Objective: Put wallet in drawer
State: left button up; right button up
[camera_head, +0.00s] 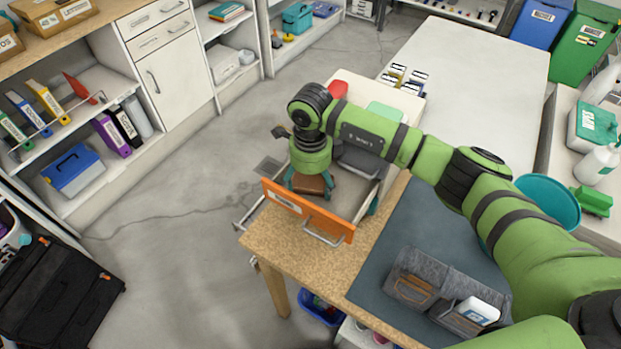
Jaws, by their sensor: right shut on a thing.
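The brown wallet (310,184) is under my right gripper (308,186), just behind the orange front of the drawer. My right gripper is shut on it, with teal fingers pointing down. The drawer (308,210) is pulled open, with an orange front, a label and a metal handle. The wallet appears over or inside the drawer's front part; whether it touches the drawer floor cannot be told. My right arm comes in from the right and hides part of the drawer unit. My left gripper is not in view.
A grey felt organizer (445,287) with compartments lies on the dark mat (385,265) at the table's right. A teal bowl (548,200) is partly behind my arm. A blue bin (318,308) is below the table edge.

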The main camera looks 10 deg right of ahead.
aim_at(310, 185)
jog(key=shift+f, duration=0.1)
jog(key=o, duration=0.9)
jog(key=shift+o, duration=0.4)
notch_tip(310, 185, up, 12)
jog(key=b, duration=0.3)
